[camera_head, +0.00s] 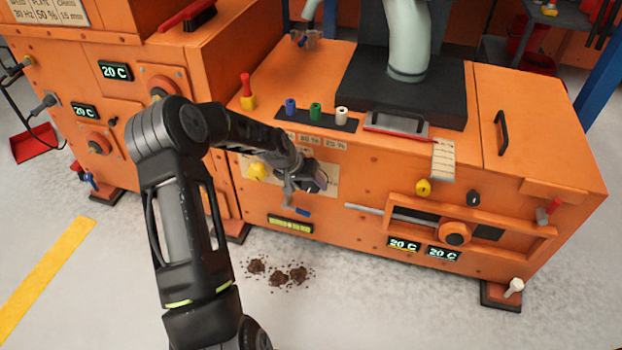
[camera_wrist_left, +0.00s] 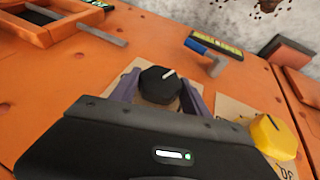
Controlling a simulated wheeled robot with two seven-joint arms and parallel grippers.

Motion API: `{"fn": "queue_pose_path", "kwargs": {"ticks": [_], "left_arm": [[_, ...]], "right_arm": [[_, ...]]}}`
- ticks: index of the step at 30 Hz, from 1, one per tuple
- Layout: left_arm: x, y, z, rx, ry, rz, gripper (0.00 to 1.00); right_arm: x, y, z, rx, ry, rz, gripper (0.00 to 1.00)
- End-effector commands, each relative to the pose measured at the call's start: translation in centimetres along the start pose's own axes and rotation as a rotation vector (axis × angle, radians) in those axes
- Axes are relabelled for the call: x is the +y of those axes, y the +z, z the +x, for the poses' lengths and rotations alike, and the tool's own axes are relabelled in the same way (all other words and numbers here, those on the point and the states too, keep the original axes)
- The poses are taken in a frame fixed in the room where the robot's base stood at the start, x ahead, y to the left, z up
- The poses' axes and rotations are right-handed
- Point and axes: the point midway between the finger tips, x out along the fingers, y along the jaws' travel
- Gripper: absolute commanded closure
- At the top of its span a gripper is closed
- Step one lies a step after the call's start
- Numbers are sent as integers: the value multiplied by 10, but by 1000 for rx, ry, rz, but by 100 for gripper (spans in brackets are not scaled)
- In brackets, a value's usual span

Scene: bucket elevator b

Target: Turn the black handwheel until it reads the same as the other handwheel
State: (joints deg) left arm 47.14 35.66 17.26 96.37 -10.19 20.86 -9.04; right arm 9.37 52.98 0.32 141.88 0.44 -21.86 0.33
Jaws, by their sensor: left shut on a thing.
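The black handwheel (camera_wrist_left: 158,87) sits on a beige plate on the orange machine front, its white pointer line slanting to the upper right in the left wrist view. My left gripper (camera_wrist_left: 160,96) has its two purple-grey fingers on either side of it, shut on it. In the head view my left gripper (camera_head: 312,182) is at the machine front and hides the black handwheel. The yellow handwheel (camera_wrist_left: 274,138) is right of it in the left wrist view, with a dark pointer line slanting to the upper left. It also shows in the head view (camera_head: 257,171). My right gripper is not in view.
A blue-handled lever (camera_head: 296,210) and a green-yellow level strip (camera_head: 290,223) sit just below the gripper. A grey bar (camera_head: 363,209) and a framed slot with an orange knob (camera_head: 455,234) lie to the right. Brown clumps (camera_head: 277,274) lie on the floor.

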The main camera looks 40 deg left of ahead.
Motion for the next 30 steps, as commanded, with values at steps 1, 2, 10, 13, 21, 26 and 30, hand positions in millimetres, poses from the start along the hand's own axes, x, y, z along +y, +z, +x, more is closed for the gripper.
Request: {"fn": "queue_pose_path", "kwargs": {"ticks": [1,2,10,13,21,26,30], "left_arm": [[-4,0,-2,1,36,-28,86],[-4,0,-1,1,62,-38,86],[-5,0,3,4,301,-132,86],[-6,1,4,3,388,-167,86],[-6,1,5,3,610,-256,86],[-6,1,4,2,708,-294,86],[-6,1,4,1,765,-318,86]], "right_arm": [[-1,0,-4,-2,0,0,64],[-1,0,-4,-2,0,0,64],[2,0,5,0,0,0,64],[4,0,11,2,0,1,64],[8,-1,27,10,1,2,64],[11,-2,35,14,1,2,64],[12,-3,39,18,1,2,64]]}}
